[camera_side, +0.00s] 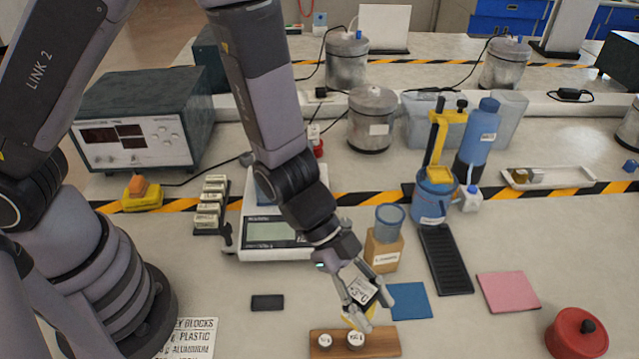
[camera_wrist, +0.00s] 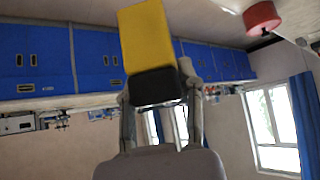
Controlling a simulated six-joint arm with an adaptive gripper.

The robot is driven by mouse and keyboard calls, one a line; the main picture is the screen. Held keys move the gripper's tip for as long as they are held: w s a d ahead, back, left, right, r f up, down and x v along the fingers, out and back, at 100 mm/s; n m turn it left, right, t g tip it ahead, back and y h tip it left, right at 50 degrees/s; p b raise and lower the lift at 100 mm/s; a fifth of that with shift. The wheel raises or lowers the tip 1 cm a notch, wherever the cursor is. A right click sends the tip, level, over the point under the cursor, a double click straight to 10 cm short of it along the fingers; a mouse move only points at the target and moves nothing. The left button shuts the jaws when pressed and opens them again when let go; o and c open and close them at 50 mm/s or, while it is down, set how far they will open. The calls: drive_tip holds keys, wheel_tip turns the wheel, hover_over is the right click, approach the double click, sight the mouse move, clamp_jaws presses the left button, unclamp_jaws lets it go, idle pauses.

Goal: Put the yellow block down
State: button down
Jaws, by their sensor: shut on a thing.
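The yellow block (camera_wrist: 147,38) is in my gripper (camera_wrist: 160,98) in the wrist view, held between the two fingers, with a dark part at its near end; I cannot tell whether that is a shaded face or a separate piece. In the side view my gripper (camera_side: 360,308) points down just behind a wooden holder (camera_side: 386,343), and only a bit of the yellow block (camera_side: 349,318) shows between the fingers. Whether the block touches the table or the holder is hidden.
Two white-topped round pieces (camera_side: 340,340) sit on the holder. A blue mat (camera_side: 409,301) and a pink mat (camera_side: 508,292) lie to the right, near a red lidded pot (camera_side: 577,335). A small dark block (camera_side: 267,302) lies left.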

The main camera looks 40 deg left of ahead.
drive_tip(key=w+d+f, duration=0.2)
drive_tip(key=d+f, duration=0.1)
drive_tip(key=w+d+f, duration=0.3)
drive_tip(key=d, duration=0.1)
drive_tip(key=w+d+f, duration=0.2)
drive_tip(key=d+f, duration=0.1)
drive_tip(key=d, duration=0.1)
drive_tip(key=shift+w+f, duration=0.3)
drive_tip(key=shift+d+f, duration=0.15)
drive_tip(key=shift+f, duration=1.5)
drive_tip(key=shift+f, duration=0.1)
drive_tip(key=c, duration=0.7)
unclamp_jaws()
